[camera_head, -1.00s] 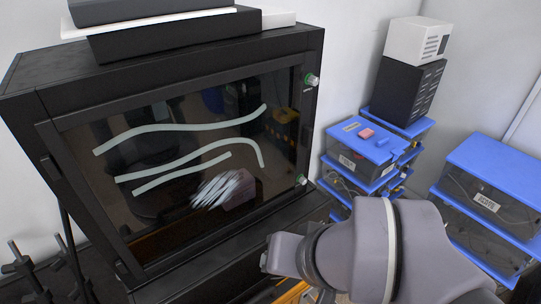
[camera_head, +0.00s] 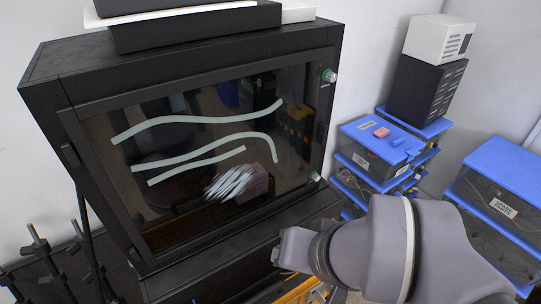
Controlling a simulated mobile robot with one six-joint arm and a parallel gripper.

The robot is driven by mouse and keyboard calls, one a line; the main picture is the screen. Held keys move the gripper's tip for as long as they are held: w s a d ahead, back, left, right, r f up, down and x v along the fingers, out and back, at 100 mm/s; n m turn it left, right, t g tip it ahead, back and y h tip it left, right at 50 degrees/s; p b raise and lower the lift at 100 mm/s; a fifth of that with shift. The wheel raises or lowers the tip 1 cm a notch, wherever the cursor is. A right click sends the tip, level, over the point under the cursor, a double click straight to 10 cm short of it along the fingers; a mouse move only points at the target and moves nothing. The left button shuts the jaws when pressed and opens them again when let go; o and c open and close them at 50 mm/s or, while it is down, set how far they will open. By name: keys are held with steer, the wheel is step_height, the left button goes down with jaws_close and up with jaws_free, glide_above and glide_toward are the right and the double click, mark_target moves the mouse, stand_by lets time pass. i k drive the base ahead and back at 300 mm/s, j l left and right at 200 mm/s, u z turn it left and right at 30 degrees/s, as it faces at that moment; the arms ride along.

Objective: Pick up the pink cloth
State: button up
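A small pink piece (camera_head: 381,132), which looks like the pink cloth, lies on the blue lid of a clear storage box right of centre. It is flat and compact; its material is too small to make out. My arm reaches in from the lower right, in front of the dark cabinet's lower edge. Its grey end link shows at the bottom centre, well apart from the pink piece. My gripper's fingers are not visible.
A dark cabinet (camera_head: 50,115) with a glass front with pale streaks fills the left. The stacked boxes with blue lids (camera_head: 362,142) stand right of it, topped by a black unit (camera_head: 412,90) and a white one (camera_head: 436,38). More blue-lidded boxes (camera_head: 505,172) stand far right.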

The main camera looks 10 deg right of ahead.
mark_target(381, 133)
steer(key=l+z, duration=0.2)
steer(key=l, duration=2.05)
steer(key=i+l+z, duration=0.1)
steer(key=i+l, duration=0.15)
steer(key=i, duration=0.35)
steer(key=i+l+z, duration=0.1)
steer(key=i, duration=0.45)
steer(key=i+l, duration=0.2)
steer(key=i, duration=0.4)
steer(key=z, duration=0.05)
